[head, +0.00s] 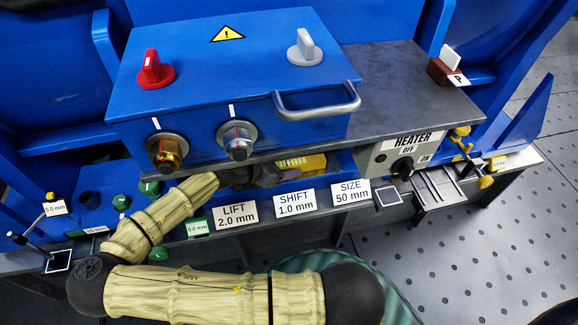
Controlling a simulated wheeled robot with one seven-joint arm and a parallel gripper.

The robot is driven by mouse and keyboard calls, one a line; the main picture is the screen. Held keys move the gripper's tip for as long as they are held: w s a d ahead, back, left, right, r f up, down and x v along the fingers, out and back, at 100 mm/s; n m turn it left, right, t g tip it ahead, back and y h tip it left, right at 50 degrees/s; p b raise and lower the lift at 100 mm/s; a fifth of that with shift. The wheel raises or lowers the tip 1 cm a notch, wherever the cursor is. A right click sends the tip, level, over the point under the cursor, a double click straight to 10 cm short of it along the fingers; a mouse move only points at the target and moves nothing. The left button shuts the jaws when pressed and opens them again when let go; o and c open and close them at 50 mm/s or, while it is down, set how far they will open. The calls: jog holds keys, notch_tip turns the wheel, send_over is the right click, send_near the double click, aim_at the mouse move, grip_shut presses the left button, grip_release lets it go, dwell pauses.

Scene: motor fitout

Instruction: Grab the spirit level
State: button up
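A yellow object (305,163), which may be the spirit level, lies in the gap under the grey shelf, and only part of it shows. My arm comes from the bottom of the head view and reaches up and right into that gap. My gripper (264,174) is dark, small and partly shadowed just left of the yellow object. It looks close to the object or touching it; I cannot tell which. The fingers are not clear enough to show whether they are open or shut.
A blue box (230,65) with red and grey knobs and a handle (317,100) stands on the grey shelf (415,95) above the gap. A heater switch box (400,155) is at right. Signs (237,213) line the front edge. Perforated floor (470,260) is open at lower right.

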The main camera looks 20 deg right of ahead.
aim_at(284, 166)
grip_shut()
jog(key=shift+r, duration=0.1)
notch_tip(284, 166, up, 10)
jog(key=p, duration=0.5)
jog(key=shift+p, duration=0.3)
